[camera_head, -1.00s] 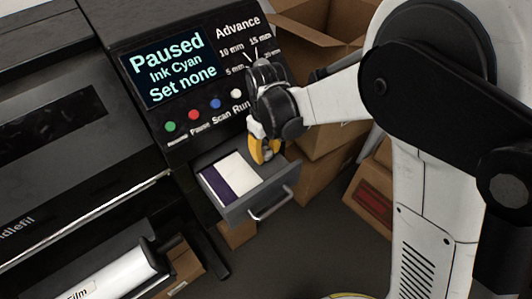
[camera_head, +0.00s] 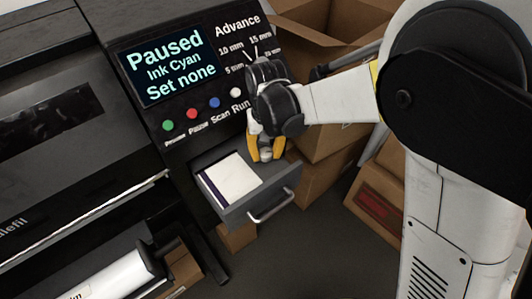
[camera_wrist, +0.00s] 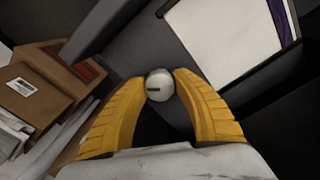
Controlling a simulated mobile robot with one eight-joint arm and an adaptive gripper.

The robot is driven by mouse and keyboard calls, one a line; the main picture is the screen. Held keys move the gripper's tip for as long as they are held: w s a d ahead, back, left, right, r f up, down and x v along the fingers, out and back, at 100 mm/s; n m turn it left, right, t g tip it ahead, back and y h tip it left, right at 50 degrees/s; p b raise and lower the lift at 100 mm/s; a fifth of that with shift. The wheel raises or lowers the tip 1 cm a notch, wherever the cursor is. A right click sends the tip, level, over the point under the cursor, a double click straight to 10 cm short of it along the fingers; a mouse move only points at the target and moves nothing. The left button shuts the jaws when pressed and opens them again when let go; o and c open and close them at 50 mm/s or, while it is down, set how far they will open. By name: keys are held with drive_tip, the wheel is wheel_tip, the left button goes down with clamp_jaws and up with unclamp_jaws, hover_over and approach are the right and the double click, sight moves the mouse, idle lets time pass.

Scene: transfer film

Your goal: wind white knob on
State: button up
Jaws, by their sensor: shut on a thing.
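The white knob (camera_wrist: 159,84) is round and pale with a short dark mark, and it sits between my two yellow fingertips in the wrist view. My gripper (camera_head: 266,150) is shut on it. In the head view a small pale piece of the knob (camera_head: 266,154) shows between the fingers, above the back right of the open drawer. My wrist covers part of the Advance dial (camera_head: 256,58), where 5, 10, 15 and 20 mm are marked. The display (camera_head: 167,64) reads "Paused, Ink Cyan, Set none".
A grey drawer (camera_head: 262,207) stands open with a white booklet (camera_head: 231,177) in it. Green, red, blue and white buttons line the panel. Cardboard boxes (camera_head: 375,200) stand to the right. A white film roll (camera_head: 110,277) lies at lower left.

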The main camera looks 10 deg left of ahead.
sight(266, 152)
idle(0.3)
drive_tip(key=o, duration=1.2)
wheel_tip(266, 152, up, 12)
drive_tip(key=s+d+m+t+y+b, duration=0.1)
drive_tip(key=s+d+b, duration=0.1)
drive_tip(key=d, duration=0.6)
drive_tip(key=s+d+m+t+b, duration=0.1)
drive_tip(key=d+t+b, duration=0.15)
drive_tip(key=d, duration=0.45)
drive_tip(key=s+d+f+m+t+b, duration=0.1)
drive_tip(key=s+d+f+t+b, duration=0.1)
drive_tip(key=d, duration=0.5)
drive_tip(key=s+d+f+m+t+h+b, duration=0.1)
drive_tip(key=s+d+f+b, duration=0.2)
drive_tip(key=s+d, duration=0.3)
drive_tip(key=shift+s+d+f+t, duration=0.35)
drive_tip(key=shift+d+f, duration=0.35)
